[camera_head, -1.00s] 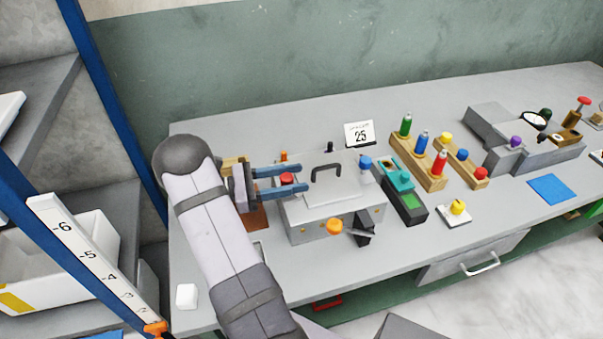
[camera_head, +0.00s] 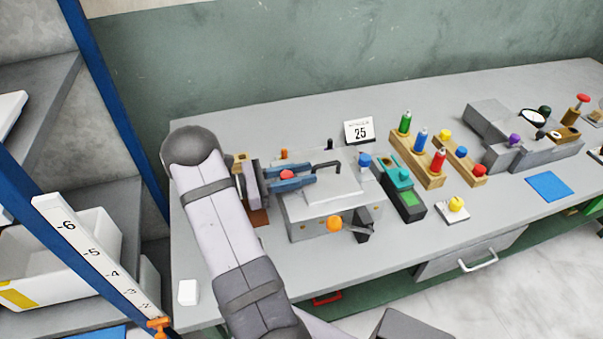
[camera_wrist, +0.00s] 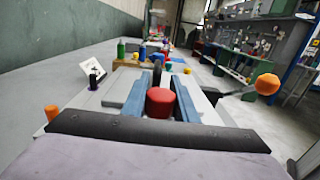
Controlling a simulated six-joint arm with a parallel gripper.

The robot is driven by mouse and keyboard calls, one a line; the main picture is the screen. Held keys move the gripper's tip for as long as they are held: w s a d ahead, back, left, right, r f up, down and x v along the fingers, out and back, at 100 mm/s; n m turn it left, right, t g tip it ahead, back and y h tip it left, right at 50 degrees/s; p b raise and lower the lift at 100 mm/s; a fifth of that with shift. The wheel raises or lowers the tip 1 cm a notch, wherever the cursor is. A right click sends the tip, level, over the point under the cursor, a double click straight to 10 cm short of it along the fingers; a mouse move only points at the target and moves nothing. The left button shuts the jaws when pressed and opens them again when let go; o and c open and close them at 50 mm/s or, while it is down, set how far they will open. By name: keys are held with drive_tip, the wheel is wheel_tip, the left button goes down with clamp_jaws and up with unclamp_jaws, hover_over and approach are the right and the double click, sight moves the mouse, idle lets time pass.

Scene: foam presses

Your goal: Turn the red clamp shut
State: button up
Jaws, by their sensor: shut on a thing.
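The red clamp (camera_head: 287,174) is a round red knob on the left side of the grey metal press (camera_head: 327,191). My gripper (camera_head: 290,178) reaches in from the left with its two blue fingers on either side of the red clamp and is shut on it. In the wrist view the red clamp (camera_wrist: 160,101) sits between the two blue fingers (camera_wrist: 160,97). The press lid with its black handle (camera_head: 326,166) lies just beyond the fingertips. The clamp's lower part is hidden by the near finger and the press.
A blue knob (camera_head: 364,160) is at the press's right side and orange knobs (camera_head: 334,223) (camera_head: 284,153) are at its front and back. A teal-topped device (camera_head: 403,186) and wooden blocks with coloured bottles (camera_head: 419,160) stand to the right.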

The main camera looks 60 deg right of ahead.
drive_tip(key=shift+w+d+n+t+h, duration=0.1)
drive_tip(key=shift+w+n+t+h, duration=0.05)
drive_tip(key=shift+n+t+h, duration=0.4)
drive_tip(key=o, duration=1.1)
drive_tip(key=shift+c, duration=0.2)
drive_tip(key=b+v, duration=0.2)
drive_tip(key=v, duration=0.5)
drive_tip(key=shift+w+r, duration=0.1)
